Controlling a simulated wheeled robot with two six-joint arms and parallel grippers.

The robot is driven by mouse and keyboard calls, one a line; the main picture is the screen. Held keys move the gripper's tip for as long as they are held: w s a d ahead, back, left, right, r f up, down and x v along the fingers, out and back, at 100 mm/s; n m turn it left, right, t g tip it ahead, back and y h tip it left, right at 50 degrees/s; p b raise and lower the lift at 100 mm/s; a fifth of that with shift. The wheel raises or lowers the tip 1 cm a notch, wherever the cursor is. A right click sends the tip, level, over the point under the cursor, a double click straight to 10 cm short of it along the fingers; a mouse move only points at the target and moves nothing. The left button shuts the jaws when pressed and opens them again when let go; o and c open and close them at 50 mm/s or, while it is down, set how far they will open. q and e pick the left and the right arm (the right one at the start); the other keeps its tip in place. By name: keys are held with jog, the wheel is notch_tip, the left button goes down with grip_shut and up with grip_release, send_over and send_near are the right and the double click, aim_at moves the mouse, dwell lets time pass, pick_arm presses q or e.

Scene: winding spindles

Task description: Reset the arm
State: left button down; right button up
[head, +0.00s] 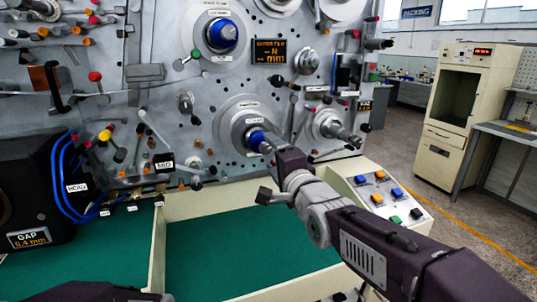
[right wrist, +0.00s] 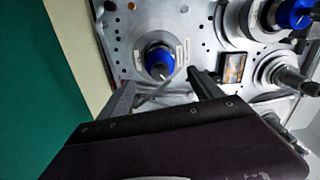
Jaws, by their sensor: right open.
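My right gripper (head: 268,150) reaches in from the lower right to the lower middle of the machine panel (head: 225,175). In the right wrist view its two fingers (right wrist: 165,88) stand apart with nothing between them. A blue-capped spindle (right wrist: 158,62) on a round metal flange lies beyond the open fingers. The same blue spindle (head: 255,138) is partly hidden behind the gripper in the head view. I cannot tell whether a finger touches it. A dark part of my left arm shows at the bottom left edge; its gripper is out of view.
An upper blue spindle (head: 222,35) and a bare metal spindle (head: 335,128) stick out nearby, among several levers and knobs. Below is a green-floored tray (head: 240,250) with a cream rim. A button box (head: 385,200) stands right; a black gap-display box (head: 35,200) stands left.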

jog(key=shift+s+d, duration=0.1)
jog(key=shift+s, duration=0.05)
jog(key=w+d+f+m+g+h+p, duration=0.1)
jog(key=d+f+g+h+p, duration=0.25)
jog(key=d+p, duration=0.45)
jog(key=s+d+f+n+g+h+p, duration=0.1)
jog(key=s+d+f+n+g+p, duration=0.2)
jog(key=f, duration=0.4)
jog(key=s+d+f+g+h, duration=0.1)
jog(key=s+d+f+g, duration=0.1)
jog(key=s+f, duration=0.4)
jog(key=s+d+f+n+g, duration=0.1)
jog(key=s+f+n+g, duration=0.6)
jog(key=s, duration=1)
notch_tip(320, 180, down, 5)
jog(key=n, duration=0.3)
jog(key=shift+d+r+n, duration=0.15)
jog(key=shift+d+n, duration=0.05)
jog(key=shift+n, duration=0.1)
